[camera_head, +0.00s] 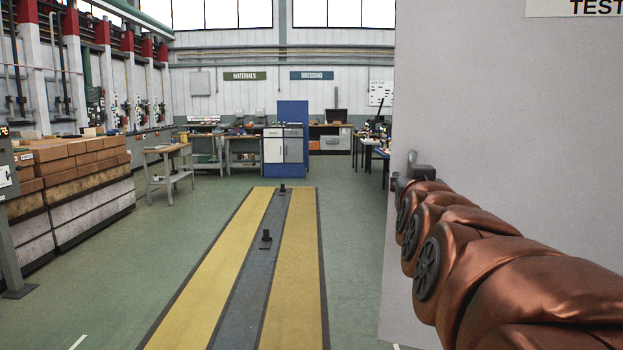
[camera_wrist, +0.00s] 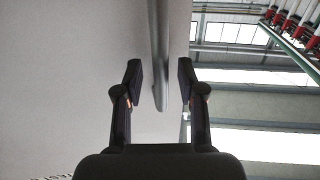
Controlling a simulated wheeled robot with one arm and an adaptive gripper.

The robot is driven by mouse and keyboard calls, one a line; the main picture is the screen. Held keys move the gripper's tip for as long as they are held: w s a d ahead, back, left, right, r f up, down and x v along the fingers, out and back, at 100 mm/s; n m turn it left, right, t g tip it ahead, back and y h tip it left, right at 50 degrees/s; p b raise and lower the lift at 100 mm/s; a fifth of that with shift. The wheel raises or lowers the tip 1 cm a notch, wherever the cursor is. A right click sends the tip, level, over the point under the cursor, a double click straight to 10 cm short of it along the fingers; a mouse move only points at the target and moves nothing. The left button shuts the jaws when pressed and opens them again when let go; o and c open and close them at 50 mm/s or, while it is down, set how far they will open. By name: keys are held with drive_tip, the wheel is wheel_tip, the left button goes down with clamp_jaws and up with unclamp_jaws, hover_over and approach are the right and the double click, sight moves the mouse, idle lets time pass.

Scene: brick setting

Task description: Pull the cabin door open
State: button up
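The cabin door is a plain pale grey panel (camera_head: 480,110) filling the right of the head view. In the wrist view the same pale panel (camera_wrist: 70,70) fills the left side. A grey bar handle (camera_wrist: 158,45) runs down from the top of the wrist view and ends between the fingers. My gripper (camera_wrist: 160,75) is open, with one finger on each side of the handle and gaps showing on both sides. In the head view my gripper (camera_head: 420,172) is small and partly hidden by my arm, near the panel's left edge.
A "TEST" sign (camera_head: 590,7) is at the panel's upper right. Open green floor (camera_head: 355,260) with a yellow-striped track (camera_head: 225,270) lies left of the panel. Stacked bricks (camera_head: 75,155) stand at the left; workbenches and a blue cabinet (camera_head: 292,115) stand farther back.

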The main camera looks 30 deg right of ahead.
sight(411, 125)
drive_tip(key=shift+r, duration=0.1)
drive_tip(key=shift+r, duration=4.9)
